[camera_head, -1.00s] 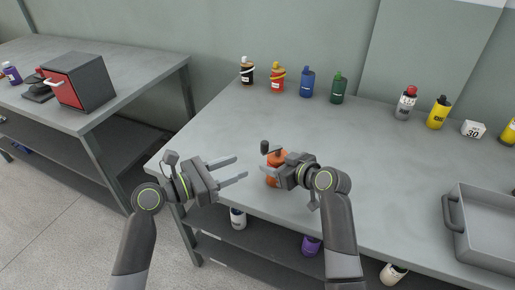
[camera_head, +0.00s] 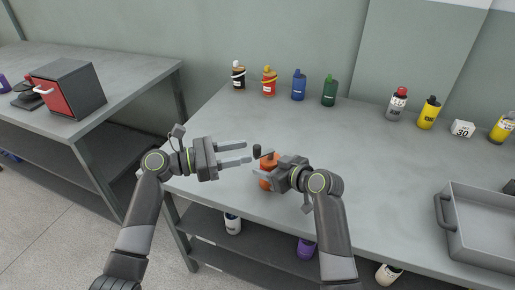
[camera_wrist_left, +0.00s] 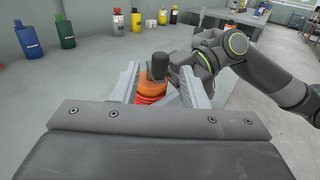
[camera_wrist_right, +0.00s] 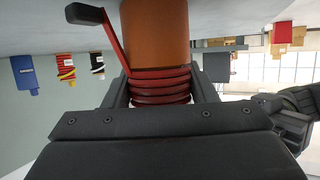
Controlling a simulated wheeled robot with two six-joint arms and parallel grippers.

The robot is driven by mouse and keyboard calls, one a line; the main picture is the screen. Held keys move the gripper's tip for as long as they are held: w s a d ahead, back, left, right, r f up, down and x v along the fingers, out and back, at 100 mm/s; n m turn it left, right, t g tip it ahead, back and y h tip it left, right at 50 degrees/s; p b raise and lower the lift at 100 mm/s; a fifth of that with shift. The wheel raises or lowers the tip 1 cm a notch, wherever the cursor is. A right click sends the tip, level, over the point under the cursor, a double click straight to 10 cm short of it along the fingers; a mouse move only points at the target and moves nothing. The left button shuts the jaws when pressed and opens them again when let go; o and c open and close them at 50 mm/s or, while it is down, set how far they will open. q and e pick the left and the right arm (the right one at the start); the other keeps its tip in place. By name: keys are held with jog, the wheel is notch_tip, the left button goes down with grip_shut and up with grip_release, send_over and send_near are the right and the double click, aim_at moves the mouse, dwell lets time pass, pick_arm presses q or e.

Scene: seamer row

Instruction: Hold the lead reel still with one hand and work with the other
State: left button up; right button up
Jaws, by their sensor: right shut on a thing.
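The lead reel (camera_head: 268,185), an orange body with red line coiled round it, stands on the workbench near its front left edge. Its crank has a red arm (camera_wrist_right: 116,45) and a dark knob (camera_head: 257,150). My right gripper (camera_head: 273,171) is shut on the reel; in the right wrist view its fingers sit either side of the red coils (camera_wrist_right: 160,86). My left gripper (camera_head: 248,153) is open, with its fingertips just left of the knob. In the left wrist view the knob (camera_wrist_left: 158,66) shows between the open fingers, in front of the orange body; I cannot tell whether they touch.
Several bottles, including a blue one (camera_head: 299,86) and a green one (camera_head: 329,91), line the back of the bench (camera_head: 375,150). A grey tray (camera_head: 449,238) lies at the right. A red-fronted box (camera_head: 50,93) stands on the left table. The bench middle is clear.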

aim_at(258, 149)
pick_arm(q)
jog(key=x, duration=0.5)
jog(key=shift+w, duration=0.1)
jog(key=shift+d, duration=0.1)
grip_shut()
